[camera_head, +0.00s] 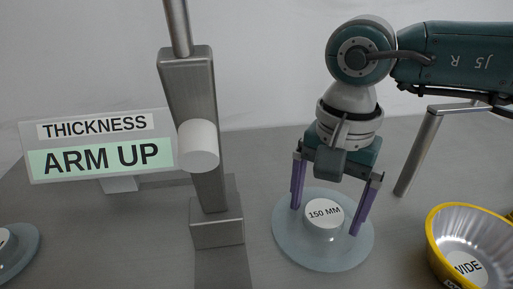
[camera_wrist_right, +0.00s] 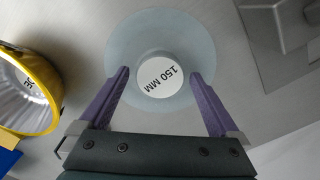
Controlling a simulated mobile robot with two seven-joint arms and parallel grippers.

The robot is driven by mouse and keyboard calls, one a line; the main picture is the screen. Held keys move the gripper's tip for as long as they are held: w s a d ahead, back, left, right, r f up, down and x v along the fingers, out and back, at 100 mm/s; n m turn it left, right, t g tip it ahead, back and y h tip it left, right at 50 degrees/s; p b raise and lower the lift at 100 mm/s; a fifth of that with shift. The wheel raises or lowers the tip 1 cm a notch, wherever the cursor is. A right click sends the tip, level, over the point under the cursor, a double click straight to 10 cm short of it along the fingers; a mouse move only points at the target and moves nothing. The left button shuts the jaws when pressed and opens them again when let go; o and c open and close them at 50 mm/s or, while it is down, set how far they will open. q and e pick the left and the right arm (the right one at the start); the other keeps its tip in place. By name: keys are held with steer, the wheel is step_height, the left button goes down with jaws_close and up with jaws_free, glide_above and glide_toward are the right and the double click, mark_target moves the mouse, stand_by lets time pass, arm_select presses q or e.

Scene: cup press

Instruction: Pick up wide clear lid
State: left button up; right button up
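The wide clear lid (camera_head: 290,248) is a pale translucent disc with a raised round knob (camera_head: 322,228) marked "150 MM". It lies flat on the grey table in the head view, right of the metal post. It also shows in the right wrist view (camera_wrist_right: 130,40). My right gripper (camera_head: 328,222) points down over the lid. Its purple fingers are spread on either side of the knob, with gaps to it; the right wrist view shows the open fingers (camera_wrist_right: 160,82) near the knob. My left gripper is not in view.
A yellow-rimmed metal bowl labelled "WIDE" (camera_head: 467,257) stands right of the lid. A metal post (camera_head: 200,130) with a white cylinder (camera_head: 198,146) rises to the left, beside a sign reading "THICKNESS ARM UP" (camera_head: 100,150). Another disc (camera_head: 22,262) is partly visible at the left edge.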

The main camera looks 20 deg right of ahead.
steer(key=c, duration=1.2)
